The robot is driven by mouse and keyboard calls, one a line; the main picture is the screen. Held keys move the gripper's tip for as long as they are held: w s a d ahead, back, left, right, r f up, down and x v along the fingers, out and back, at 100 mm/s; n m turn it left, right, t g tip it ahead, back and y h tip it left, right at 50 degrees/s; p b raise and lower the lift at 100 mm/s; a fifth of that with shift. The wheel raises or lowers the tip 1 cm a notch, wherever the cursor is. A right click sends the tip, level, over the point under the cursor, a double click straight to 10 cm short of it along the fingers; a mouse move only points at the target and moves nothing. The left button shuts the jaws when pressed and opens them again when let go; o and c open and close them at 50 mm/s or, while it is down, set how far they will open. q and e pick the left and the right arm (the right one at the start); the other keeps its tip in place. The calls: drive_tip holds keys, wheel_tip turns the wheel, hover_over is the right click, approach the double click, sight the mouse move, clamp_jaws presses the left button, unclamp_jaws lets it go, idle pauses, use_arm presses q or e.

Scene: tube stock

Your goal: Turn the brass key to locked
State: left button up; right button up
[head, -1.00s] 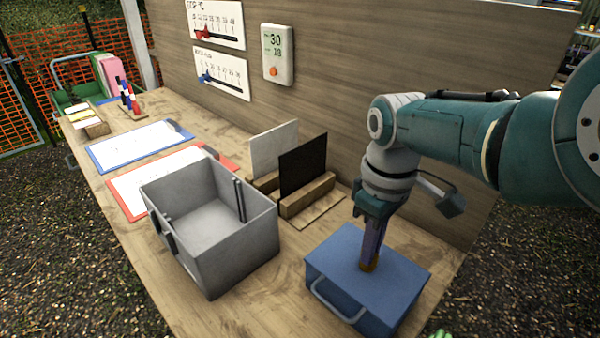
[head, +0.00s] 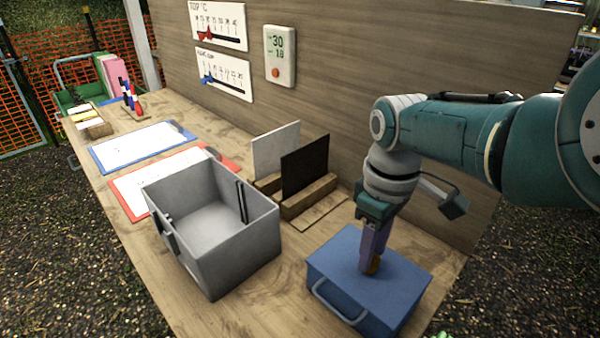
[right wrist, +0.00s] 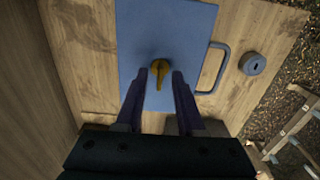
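The brass key (right wrist: 160,70) sits on the top of the blue box (right wrist: 190,20), its narrow end pointing toward the bottom of the right wrist view. My right gripper (right wrist: 159,76) is open, with one finger on each side of the key and a visible gap on both sides. In the head view the right gripper (head: 371,268) points down at the blue box (head: 340,262), and its fingers partly hide the key (head: 376,265). The box has a handle on its front side. My left gripper is not in view.
A grey open bin (head: 257,240) stands left of the blue box. Behind are black and white panels (head: 304,166) in wooden holders. A round grey piece with a slot (right wrist: 252,63) lies beside the box handle. A wooden wall (head: 400,60) rises behind the table.

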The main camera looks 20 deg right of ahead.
sight(377, 254)
wheel_tip(377, 254, up, 9)
drive_tip(key=p, duration=0.6)
drive_tip(key=shift+r, duration=0.45)
drive_tip(key=s+f+m+t+h, duration=0.1)
drive_tip(key=s+f+t, duration=0.1)
drive_tip(key=s, duration=0.7)
drive_tip(key=s+a+r+m+t+y, duration=0.1)
drive_tip(key=s+a+r, duration=0.25)
drive_tip(key=s, duration=0.25)
drive_tip(key=s+a+r+m, duration=0.1)
drive_tip(key=s+a+r, duration=0.25)
drive_tip(key=s, duration=0.25)
wheel_tip(377, 254, up, 28)
drive_tip(key=p, duration=2.7)
drive_tip(key=shift+d+t+p, duration=0.3)
drive_tip(key=shift+d, duration=0.15)
